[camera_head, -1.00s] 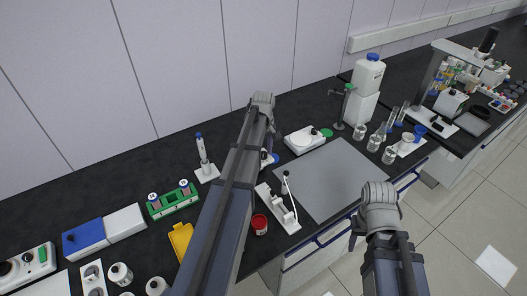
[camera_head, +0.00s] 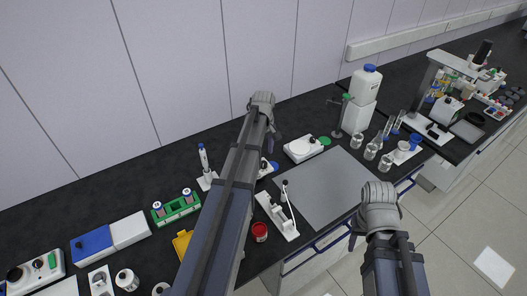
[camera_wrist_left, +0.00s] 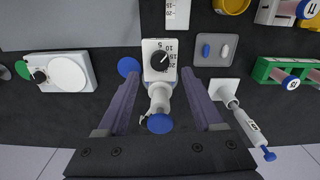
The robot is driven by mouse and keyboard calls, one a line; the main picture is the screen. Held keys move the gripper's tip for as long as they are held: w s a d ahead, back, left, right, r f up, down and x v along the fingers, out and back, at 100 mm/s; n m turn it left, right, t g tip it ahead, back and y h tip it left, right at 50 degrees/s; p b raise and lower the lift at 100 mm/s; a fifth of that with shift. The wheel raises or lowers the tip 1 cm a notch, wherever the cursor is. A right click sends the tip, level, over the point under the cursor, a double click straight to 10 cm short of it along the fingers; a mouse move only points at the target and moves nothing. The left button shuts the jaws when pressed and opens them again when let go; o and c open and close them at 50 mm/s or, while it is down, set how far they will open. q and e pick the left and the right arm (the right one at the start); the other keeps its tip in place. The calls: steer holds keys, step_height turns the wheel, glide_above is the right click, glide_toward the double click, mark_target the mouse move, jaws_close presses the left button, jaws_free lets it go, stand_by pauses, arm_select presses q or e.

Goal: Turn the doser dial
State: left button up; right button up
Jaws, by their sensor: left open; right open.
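In the left wrist view the doser (camera_wrist_left: 160,92) is a white device with a blue cap at its near end. Its black dial (camera_wrist_left: 159,59) sits on a white face marked with numbers. My left gripper (camera_wrist_left: 159,76) is open, one finger on each side of the doser, with nothing held; whether a finger touches it I cannot tell. In the head view my left arm hides most of the doser, and the left gripper (camera_head: 272,136) shows above the bench. My right gripper (camera_head: 355,235) is open and empty near the bench's front edge.
A white hotplate (camera_head: 301,150) stands to the right of the left gripper, with a grey mat (camera_head: 325,185) in front. A pipette on a stand (camera_head: 204,165) and a green rack (camera_head: 177,207) stand to the left. Glass bottles (camera_head: 370,151) stand farther right.

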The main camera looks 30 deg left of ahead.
arm_select(q)
step_height(320, 180, up, 2)
steer(key=shift+r+p, duration=0.2)
steer(key=shift+p, duration=0.5)
arm_select(e)
step_height(320, 180, up, 2)
steer(key=shift+r, duration=0.2)
arm_select(q)
steer(key=shift+d+f, duration=0.1)
steer(key=s+d+f+m+b, duration=0.2)
steer(key=s+d+m, duration=0.3)
steer(key=d, duration=0.4)
steer(key=s+d+f+m+b, duration=0.3)
steer(key=s+d+m, duration=0.3)
steer(key=s+d, duration=0.2)
steer(key=s+d+f+m+y+b, duration=0.1)
steer(key=s+d+m, duration=0.4)
steer(key=d, duration=0.7)
steer(key=shift+s+f+m+b, duration=0.4)
steer(key=shift+s+f+b, duration=0.5)
steer(key=shift+s, duration=0.35)
arm_select(e)
step_height(320, 180, down, 8)
